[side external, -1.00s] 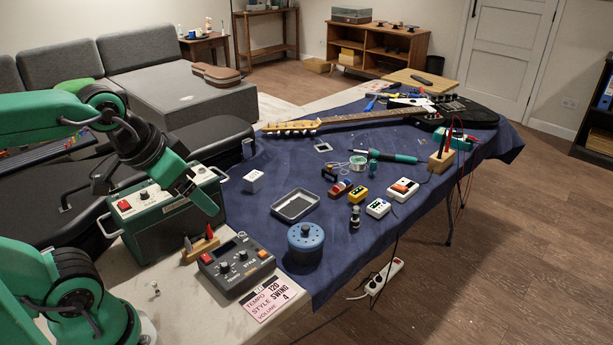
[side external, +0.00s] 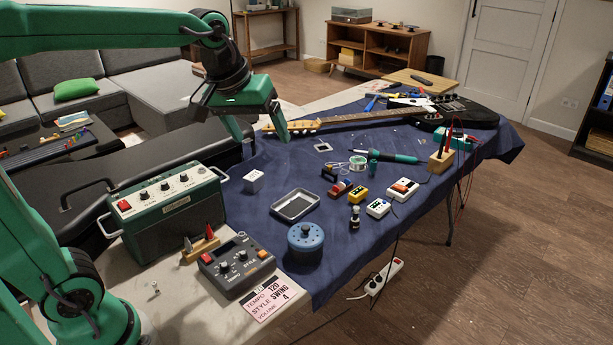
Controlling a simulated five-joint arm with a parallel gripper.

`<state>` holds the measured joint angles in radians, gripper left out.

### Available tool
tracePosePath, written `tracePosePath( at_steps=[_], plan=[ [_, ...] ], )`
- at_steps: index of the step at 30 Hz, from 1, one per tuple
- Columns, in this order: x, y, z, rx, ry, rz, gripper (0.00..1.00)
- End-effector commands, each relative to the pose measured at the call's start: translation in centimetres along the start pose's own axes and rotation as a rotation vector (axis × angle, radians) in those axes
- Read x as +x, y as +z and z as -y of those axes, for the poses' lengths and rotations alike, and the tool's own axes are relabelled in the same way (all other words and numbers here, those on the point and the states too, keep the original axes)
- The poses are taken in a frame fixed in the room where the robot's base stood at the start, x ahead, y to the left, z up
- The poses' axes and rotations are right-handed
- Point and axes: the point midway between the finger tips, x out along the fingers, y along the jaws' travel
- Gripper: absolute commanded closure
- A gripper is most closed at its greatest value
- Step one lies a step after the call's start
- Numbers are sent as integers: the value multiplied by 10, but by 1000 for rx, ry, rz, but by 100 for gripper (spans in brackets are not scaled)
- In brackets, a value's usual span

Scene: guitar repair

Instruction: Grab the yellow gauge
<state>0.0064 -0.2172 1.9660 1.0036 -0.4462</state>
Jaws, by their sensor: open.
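A small yellow box (side external: 358,194), the likeliest yellow gauge, lies on the blue cloth near the middle right, between a red-and-brown item (side external: 341,188) and white boxes. Its markings are too small to read. My gripper (side external: 263,138) is open and empty, with its two fingers pointing down. In the picture it shows up and left of the yellow box, well apart from it, above the cloth's left edge near the guitar's headstock.
A metal tray (side external: 295,205), a blue round tin (side external: 305,243) and a dark small bottle (side external: 355,217) stand near the yellow box. A guitar (side external: 360,117) lies behind. A green amplifier (side external: 165,215) stands at left. Bare cloth (side external: 285,165) lies between.

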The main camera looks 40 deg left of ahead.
Motion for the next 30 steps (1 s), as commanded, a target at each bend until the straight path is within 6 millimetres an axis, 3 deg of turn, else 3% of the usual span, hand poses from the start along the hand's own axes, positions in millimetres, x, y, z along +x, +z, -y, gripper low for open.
tracePosePath(
  at_steps=[6,17,30],
  plan=[
    [21,-42,-21,-135,-17,31,19],
    [68,-102,-52,-357,-50,72,19],
    [152,-155,-80,-627,-104,113,19]
  ],
)
